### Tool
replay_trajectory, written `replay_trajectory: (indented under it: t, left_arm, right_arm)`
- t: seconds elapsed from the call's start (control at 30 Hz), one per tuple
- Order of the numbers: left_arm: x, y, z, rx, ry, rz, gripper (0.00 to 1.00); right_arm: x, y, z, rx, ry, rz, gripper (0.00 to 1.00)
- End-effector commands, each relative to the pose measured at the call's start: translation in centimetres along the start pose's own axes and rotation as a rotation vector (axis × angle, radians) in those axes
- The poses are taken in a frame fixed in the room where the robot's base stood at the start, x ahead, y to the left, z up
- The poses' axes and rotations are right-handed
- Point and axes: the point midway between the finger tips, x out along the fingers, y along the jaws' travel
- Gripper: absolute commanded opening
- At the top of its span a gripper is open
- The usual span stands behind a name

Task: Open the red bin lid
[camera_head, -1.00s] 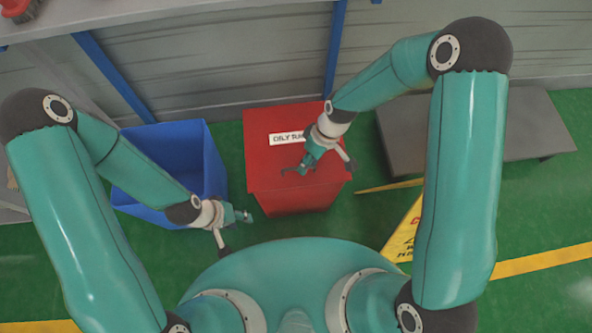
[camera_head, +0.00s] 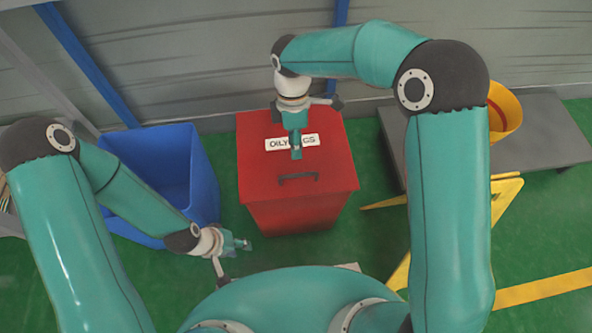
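The red bin (camera_head: 298,214) stands on the green floor ahead of me. Its red lid (camera_head: 256,160) is shut flat on top, with a white label (camera_head: 278,144) and a dark handle (camera_head: 299,178) near the front edge. My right gripper (camera_head: 296,152) hangs over the label, behind the handle and apart from it. It covers part of the lettering, and I cannot tell whether its fingers are parted. My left gripper (camera_head: 240,245) is low at the left of the bin, apart from it. Its fingers are too small to judge.
An open blue bin (camera_head: 165,180) stands left of the red bin. A low grey bench (camera_head: 540,130) is at the right with a yellow bucket (camera_head: 504,112) on it. A yellow floor sign (camera_head: 505,195) stands right of the red bin. Blue posts and a grey wall are behind.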

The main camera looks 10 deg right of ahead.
Motion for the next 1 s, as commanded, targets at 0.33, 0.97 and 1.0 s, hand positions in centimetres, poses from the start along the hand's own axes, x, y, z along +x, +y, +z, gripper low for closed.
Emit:
replay_trajectory:
  t: [0.33, 0.97, 1.0]
  left_arm:
    - [1.9, -0.7, 0.0, 0.0, 0.0, 0.0, 0.4]
    - [2.4, -0.9, 0.0, 0.0, 0.0, 0.0, 0.4]
    - [2.4, -0.9, 0.0, 0.0, -0.001, 0.0, 0.4]
  right_arm:
    - [7.4, 0.0, 0.0, 0.002, 0.0, -0.003, 0.37]
    - [9.9, 0.0, 0.0, 0.003, 0.001, 0.0, 0.31]
    - [9.9, 0.0, 0.0, 0.003, 0.001, 0.0, 0.24]
